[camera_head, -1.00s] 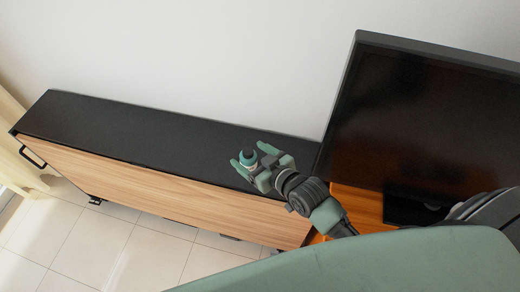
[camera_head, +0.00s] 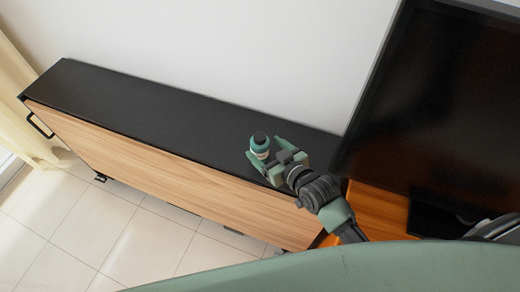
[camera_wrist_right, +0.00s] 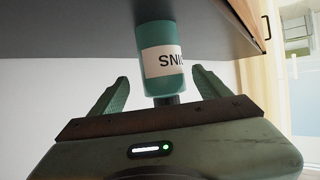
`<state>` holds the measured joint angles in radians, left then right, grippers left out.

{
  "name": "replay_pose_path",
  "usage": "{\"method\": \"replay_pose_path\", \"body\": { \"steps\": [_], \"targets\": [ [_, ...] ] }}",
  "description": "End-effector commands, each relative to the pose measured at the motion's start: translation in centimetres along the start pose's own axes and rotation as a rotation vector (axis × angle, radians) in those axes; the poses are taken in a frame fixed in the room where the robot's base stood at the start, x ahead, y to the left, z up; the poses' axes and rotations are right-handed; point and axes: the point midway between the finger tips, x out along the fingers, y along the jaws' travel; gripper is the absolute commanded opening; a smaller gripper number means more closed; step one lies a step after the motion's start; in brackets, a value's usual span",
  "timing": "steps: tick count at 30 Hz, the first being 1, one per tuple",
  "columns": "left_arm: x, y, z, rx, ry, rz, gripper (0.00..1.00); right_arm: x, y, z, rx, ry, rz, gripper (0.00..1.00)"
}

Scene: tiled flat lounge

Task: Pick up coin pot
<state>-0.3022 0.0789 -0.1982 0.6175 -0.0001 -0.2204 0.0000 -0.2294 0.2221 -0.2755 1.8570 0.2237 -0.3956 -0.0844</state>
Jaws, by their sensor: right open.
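The coin pot (camera_head: 260,150) is a small teal-green bottle with a dark cap and a white label. It stands upright on the black top of a long cabinet, near its right end. My right gripper (camera_head: 268,153) is open beside it, its fingers pointing toward the pot. In the right wrist view the pot (camera_wrist_right: 160,65) shows upside down, lettering on its label, between the open fingers of the gripper (camera_wrist_right: 160,80) from side to side. No finger clearly touches it. How deep it sits between them I cannot tell. My left gripper is not in view.
The cabinet (camera_head: 130,100) has a black top, mostly bare to the left of the pot, and a wooden front. A white wall (camera_head: 250,50) rises behind it. A large dark television (camera_head: 440,110) stands close on the right, on an orange-brown wooden surface (camera_head: 385,212).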

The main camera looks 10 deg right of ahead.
Motion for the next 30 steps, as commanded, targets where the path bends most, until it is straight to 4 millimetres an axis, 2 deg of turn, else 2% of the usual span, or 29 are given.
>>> {"method": "replay_pose_path", "body": {
  "steps": [12, 21, 22, 27, 29, 30],
  "targets": [
    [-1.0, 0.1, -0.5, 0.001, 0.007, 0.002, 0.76, 5.4, -0.4, -0.4, 0.0, 0.0, 0.0, 0.77],
    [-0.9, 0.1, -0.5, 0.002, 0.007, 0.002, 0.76, 6.0, -0.4, -0.3, -0.001, 0.0, 0.0, 0.77],
    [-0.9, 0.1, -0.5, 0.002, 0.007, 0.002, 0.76, 6.0, -0.4, -0.3, -0.001, -0.001, 0.0, 0.74],
    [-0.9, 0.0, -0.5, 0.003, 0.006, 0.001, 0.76, 6.0, -0.4, -0.3, -0.001, -0.001, 0.0, 0.27],
    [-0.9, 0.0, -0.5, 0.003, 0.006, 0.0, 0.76, 6.0, -0.4, -0.3, -0.001, -0.001, 0.0, 0.1],
    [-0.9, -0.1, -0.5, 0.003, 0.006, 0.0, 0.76, 6.0, -0.4, -0.3, -0.001, 0.001, 0.0, 0.06]
  ]
}}
